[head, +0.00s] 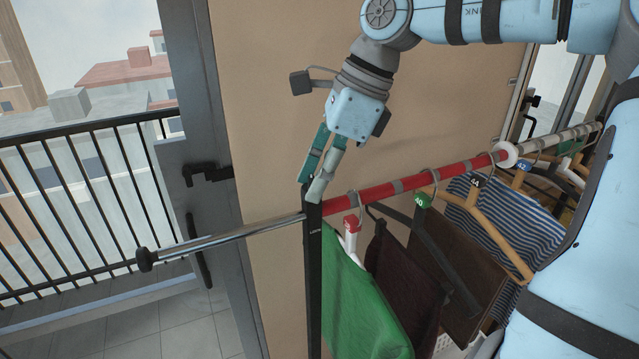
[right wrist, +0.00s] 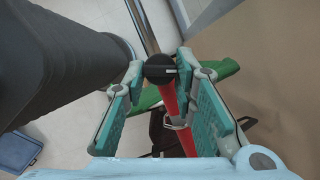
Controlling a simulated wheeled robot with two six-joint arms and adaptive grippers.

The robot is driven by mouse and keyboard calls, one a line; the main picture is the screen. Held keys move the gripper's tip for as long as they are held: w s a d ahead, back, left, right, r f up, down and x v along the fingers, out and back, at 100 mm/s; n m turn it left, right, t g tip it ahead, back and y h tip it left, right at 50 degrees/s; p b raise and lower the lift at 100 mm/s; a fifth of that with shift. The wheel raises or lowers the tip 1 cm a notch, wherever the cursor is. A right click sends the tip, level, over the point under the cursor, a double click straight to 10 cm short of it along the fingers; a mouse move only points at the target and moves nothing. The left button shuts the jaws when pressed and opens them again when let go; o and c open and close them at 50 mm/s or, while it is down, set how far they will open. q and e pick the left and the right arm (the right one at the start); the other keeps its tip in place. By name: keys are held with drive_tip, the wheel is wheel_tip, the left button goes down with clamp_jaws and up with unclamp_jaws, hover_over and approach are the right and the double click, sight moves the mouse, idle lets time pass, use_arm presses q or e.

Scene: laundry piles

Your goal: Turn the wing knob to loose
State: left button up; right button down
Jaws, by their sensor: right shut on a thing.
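The black wing knob (right wrist: 160,68) shows in the right wrist view at the end of the red rail, with a small pale mark on it. My right gripper (head: 310,191) points down at the top of the black post (head: 313,275), and its teal fingers are shut on the knob, one on each side. In the head view the fingers hide the knob. The red rail (head: 378,191) runs right from the post, and a chrome rod (head: 230,235) runs left from it. Which way the knob is turned is hard to tell. My left gripper is not in view.
Clothes hang close below the red rail: a green cloth (head: 365,300), dark trousers (head: 400,280) and a striped shirt (head: 520,225) on numbered hangers. A white ring (head: 505,155) sits on the rail. Left are a door frame and a balcony railing (head: 75,150).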

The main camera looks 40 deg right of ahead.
drive_tip(key=shift+s+a+f+m+t+h+b, duration=0.15)
drive_tip(key=shift+m+t+h+b, duration=0.25)
drive_tip(key=shift+m, duration=0.6)
drive_tip(key=shift+m+h, duration=0.3)
drive_tip(key=shift+m, duration=0.5)
drive_tip(key=shift+s+a+r+m+h+p, duration=0.15)
drive_tip(key=shift+m+p, duration=0.15)
drive_tip(key=shift+m, duration=0.25)
drive_tip(key=shift+w+d+r+m+h+p, duration=0.15)
drive_tip(key=shift+m+p, duration=0.1)
drive_tip(key=shift+m, duration=0.3)
drive_tip(key=shift+a+f+m+h+p, duration=0.15)
drive_tip(key=shift+m+h+p, duration=0.15)
drive_tip(key=shift+m+p, duration=0.55)
drive_tip(key=shift+t, duration=0.3)
drive_tip(key=c, duration=1.3)
unclamp_jaws()
